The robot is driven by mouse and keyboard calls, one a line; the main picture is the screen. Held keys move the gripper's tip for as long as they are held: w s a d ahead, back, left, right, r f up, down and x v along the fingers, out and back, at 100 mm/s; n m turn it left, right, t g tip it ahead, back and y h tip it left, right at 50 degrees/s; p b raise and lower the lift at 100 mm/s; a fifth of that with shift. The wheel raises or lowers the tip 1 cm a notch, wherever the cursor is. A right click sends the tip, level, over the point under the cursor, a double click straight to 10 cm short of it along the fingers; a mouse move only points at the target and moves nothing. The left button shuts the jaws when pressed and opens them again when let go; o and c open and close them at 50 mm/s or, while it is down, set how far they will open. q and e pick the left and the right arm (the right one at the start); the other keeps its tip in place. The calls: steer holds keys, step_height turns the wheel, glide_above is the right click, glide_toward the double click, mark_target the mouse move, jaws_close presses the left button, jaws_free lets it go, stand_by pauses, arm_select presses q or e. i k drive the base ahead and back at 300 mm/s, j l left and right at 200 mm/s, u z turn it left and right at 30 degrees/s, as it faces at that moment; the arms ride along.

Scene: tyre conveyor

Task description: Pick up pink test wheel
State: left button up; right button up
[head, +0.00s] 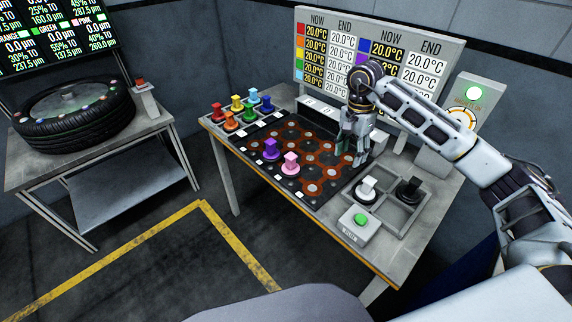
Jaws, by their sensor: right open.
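The pink test wheel (290,165) stands upright on the front part of the dark and reddish-brown board (325,187) on the table. It has a pink block-shaped top and a wide pink base. My right gripper (350,160) is open and points down above the right part of the board. It is to the right of the pink wheel and apart from it. Its fingers hide part of the board behind them. My left gripper is not in view.
A purple wheel (270,150) stands just left of the pink one. Several coloured wheels fill a tray (207,122) at the table's left end. White (366,190) and black (408,189) wheels sit in a right tray. A green button box (359,222) is at the front.

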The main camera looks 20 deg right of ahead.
mark_target(291, 170)
steer(key=i+j+z, duration=0.1)
steer(key=j, duration=0.25)
steer(key=i+j+z, duration=0.1)
steer(key=j, duration=0.25)
steer(key=i+j+z, duration=0.1)
steer(key=j, duration=0.25)
steer(key=i+j+z, duration=0.1)
steer(key=i+j, duration=0.15)
steer(key=k+j, duration=0.05)
steer(key=j, duration=0.05)
